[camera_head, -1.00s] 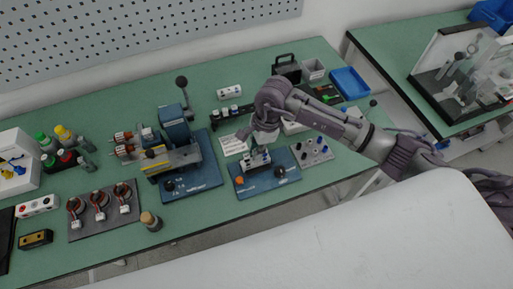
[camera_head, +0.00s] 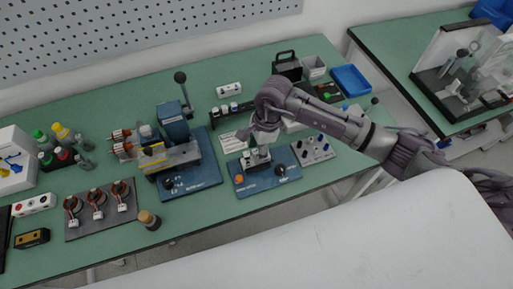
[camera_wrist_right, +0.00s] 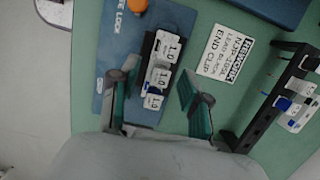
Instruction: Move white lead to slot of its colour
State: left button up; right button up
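My right gripper (camera_head: 262,140) hangs over the blue fixture base (camera_head: 262,184), which carries an orange knob (camera_head: 239,179) and a black knob (camera_head: 281,170). In the right wrist view my right gripper (camera_wrist_right: 158,72) is open, its two teal-padded fingers apart. A dark slotted block with white labels reading 1.0 (camera_wrist_right: 158,77) lies between and beyond the fingers. Small blue pieces show at the labels' edges. I cannot make out a white lead for certain, and nothing clearly sits in the grip. My left gripper is not in view.
A black rack (camera_wrist_right: 270,100) with blue and white pieces stands right of the fingers, near a printed card (camera_wrist_right: 220,55). A grey plate with knobs (camera_head: 315,150) lies right of the fixture. A blue machine (camera_head: 173,125) stands left. Green table is free in front of it.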

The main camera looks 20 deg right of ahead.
notch_tip(320, 180, up, 12)
jog(key=d, duration=0.2)
jog(key=shift+d, duration=0.2)
jog(key=shift+f, duration=0.1)
dwell(0.9)
